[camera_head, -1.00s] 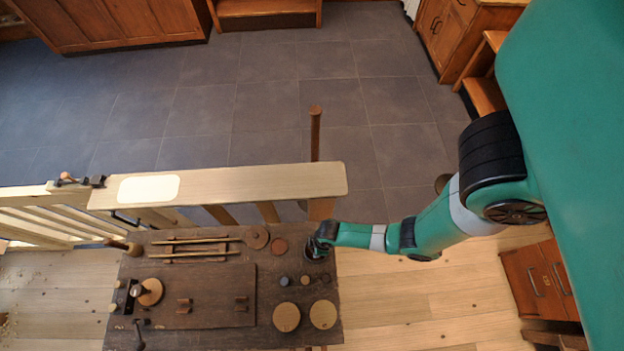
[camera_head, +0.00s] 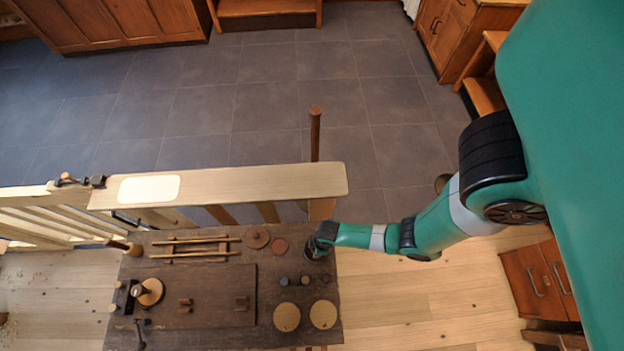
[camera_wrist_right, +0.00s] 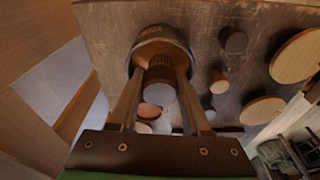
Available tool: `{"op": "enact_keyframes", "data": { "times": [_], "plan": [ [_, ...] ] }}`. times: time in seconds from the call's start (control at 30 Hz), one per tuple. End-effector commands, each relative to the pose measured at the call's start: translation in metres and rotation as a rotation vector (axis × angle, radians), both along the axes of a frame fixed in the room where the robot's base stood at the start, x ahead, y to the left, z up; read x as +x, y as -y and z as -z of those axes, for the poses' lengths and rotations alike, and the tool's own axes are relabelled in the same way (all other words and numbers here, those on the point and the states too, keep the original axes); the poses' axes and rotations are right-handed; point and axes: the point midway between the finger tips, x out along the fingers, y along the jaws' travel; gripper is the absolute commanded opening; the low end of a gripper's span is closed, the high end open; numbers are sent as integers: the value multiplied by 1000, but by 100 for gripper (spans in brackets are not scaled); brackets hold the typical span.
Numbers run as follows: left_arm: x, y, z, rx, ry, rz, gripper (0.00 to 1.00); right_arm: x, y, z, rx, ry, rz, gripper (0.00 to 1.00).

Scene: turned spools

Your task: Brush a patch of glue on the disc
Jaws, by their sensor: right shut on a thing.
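My right gripper (camera_head: 318,246) is at the right back edge of the dark bench (camera_head: 215,339), over a dark round pot (camera_head: 311,255). In the right wrist view, its two fingers (camera_wrist_right: 160,88) are shut on a brown cylindrical handle (camera_wrist_right: 159,75), apparently the brush. The handle stands at the mouth of the lettered pot (camera_wrist_right: 158,37); its bristles are hidden. Two pale discs (camera_head: 286,317) (camera_head: 323,314) lie flat at the bench's front right. A brown disc (camera_head: 256,237) and a reddish disc (camera_head: 280,247) lie near the back. I cannot tell which disc is meant. My left gripper is out of view.
Several small round pieces (camera_head: 285,281) lie between the pot and the pale discs. Two long rods (camera_head: 195,254) lie at the back left, and a flat board (camera_head: 215,282) fills the middle. A pale wooden rail (camera_head: 230,186) runs behind the bench.

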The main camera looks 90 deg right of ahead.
Motion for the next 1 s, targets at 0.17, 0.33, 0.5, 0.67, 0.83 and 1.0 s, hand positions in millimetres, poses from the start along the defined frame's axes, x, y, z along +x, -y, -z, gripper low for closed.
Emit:
{"op": "enact_keyframes", "data": {
  "times": [0.17, 0.33, 0.5, 0.67, 0.83, 1.0],
  "plan": [
    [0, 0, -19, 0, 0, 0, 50, 0, 0, -19, 0, 0, 0, 3],
    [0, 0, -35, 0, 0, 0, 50, 0, 0, -35, 0, 0, 0, 3],
    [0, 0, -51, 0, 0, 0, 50, 0, 0, -51, 0, 1, 0, 3],
    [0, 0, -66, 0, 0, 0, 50, 0, 0, -66, 0, 1, 0, 3],
    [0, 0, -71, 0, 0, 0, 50, 0, 0, -71, 0, 1, 0, 3],
    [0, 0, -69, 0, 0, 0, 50, 1, 0, -69, 0, 1, 0, 3]
  ]
}}
